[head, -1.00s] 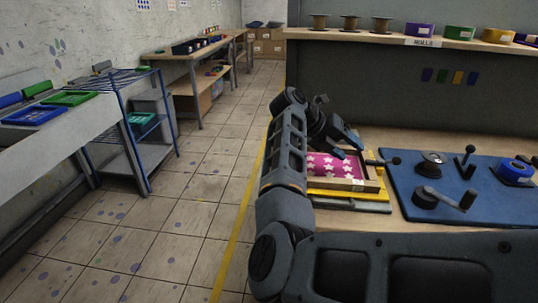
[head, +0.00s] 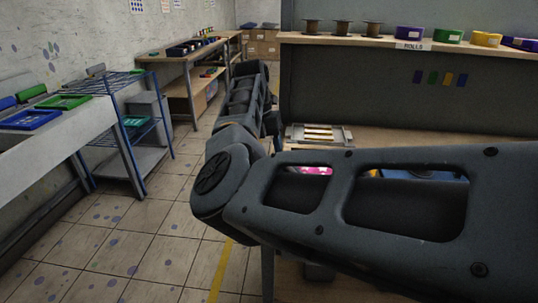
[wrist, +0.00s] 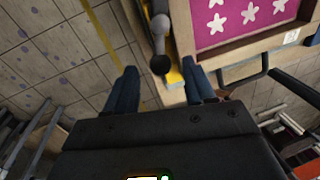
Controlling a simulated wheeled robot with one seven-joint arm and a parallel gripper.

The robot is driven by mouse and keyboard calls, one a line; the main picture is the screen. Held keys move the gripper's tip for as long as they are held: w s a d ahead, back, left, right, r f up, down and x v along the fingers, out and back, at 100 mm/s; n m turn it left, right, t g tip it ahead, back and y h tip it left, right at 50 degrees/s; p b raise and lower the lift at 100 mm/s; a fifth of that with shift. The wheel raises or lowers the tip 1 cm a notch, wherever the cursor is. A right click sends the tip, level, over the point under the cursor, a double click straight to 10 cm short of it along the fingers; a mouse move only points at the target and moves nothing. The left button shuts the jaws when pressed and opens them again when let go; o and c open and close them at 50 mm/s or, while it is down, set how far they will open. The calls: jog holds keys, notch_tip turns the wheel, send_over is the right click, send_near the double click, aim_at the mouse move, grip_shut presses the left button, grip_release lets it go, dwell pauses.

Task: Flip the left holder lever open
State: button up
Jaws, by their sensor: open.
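In the wrist view, a lever with a dark round knob (wrist: 160,64) lies along the left edge of the holder, its arm running up to the top edge of the picture. The holder (wrist: 232,70) has a pale wooden frame around a magenta sheet with white stars. My gripper (wrist: 160,78) is open, one finger left of the knob and one right of it. I cannot tell how far the knob is from the fingers in depth. In the head view, the magenta sheet (head: 316,171) shows only through an opening in my arm; the gripper and lever are hidden.
A pale frame with slats (head: 319,134) stands on the bench behind my arm. A blue board (head: 436,175) is mostly covered by my arm. A shelf (head: 440,46) with rolls runs above. Tiled floor (head: 110,235) is open to the left, beside a blue-framed rack (head: 118,135).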

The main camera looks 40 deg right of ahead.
jog(key=shift+s+d+f, duration=0.15)
jog(key=shift+s+f, duration=0.05)
jog(key=shift+f, duration=0.8)
grip_shut()
jog(key=shift+s+r+p, duration=0.1)
jog(key=shift+r+p, duration=0.1)
jog(key=shift+p, duration=0.35)
jog(key=shift+s+d+r+n+p, duration=0.1)
jog(key=shift+s+n+p, duration=0.15)
jog(key=shift+n+p, duration=0.7)
jog(key=shift+s+d+f+n+p, duration=0.25)
jog(key=shift+n+p, duration=0.2)
jog(key=shift+n, duration=0.4)
jog(key=shift+h, duration=0.3)
grip_release()
